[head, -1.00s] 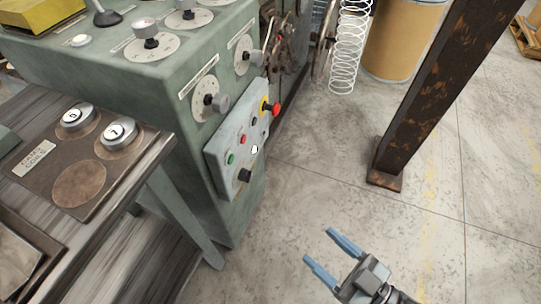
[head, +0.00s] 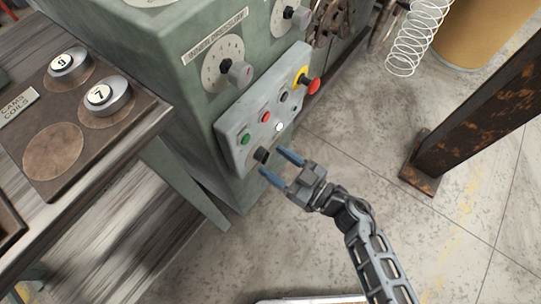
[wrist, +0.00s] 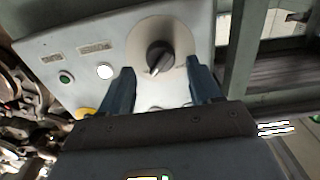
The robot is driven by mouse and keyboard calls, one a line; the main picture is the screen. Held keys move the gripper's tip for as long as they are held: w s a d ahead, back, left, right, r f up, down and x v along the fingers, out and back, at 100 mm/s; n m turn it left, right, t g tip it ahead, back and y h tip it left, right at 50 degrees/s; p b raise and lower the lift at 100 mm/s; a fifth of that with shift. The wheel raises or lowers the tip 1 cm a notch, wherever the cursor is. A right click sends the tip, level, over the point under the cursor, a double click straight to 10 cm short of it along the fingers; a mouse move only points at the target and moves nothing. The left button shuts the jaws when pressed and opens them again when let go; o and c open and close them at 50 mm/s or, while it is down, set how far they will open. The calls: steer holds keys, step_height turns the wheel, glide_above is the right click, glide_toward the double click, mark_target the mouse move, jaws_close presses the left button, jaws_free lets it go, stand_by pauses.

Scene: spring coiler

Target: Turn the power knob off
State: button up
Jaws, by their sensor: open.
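The power knob (head: 262,155) is a small black knob at the lower end of the grey control panel (head: 237,118) on the green machine. In the wrist view the black knob (wrist: 159,57) sits on a round pale plate (wrist: 178,35), with its pointer tilted toward the lower left of the picture. My gripper (head: 277,163) is open, with its two blue fingers pointing at the knob. In the wrist view my gripper (wrist: 158,82) has a finger on either side of the knob's lower part, and the space between them is empty. I cannot tell whether the fingertips reach the knob's depth.
The panel also carries a green button (head: 245,139), a red button (head: 265,117), a white button (head: 279,126) and a red emergency stop (head: 312,86). A wooden bench (head: 150,118) stands at the left. A rusty post (head: 470,125) stands at the right. Floor between is clear.

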mark_target(263, 156)
steer(key=shift+x, duration=1.3)
steer(key=shift+c, duration=0.4)
steer(key=shift+s, duration=0.1)
steer(key=c, duration=0.9)
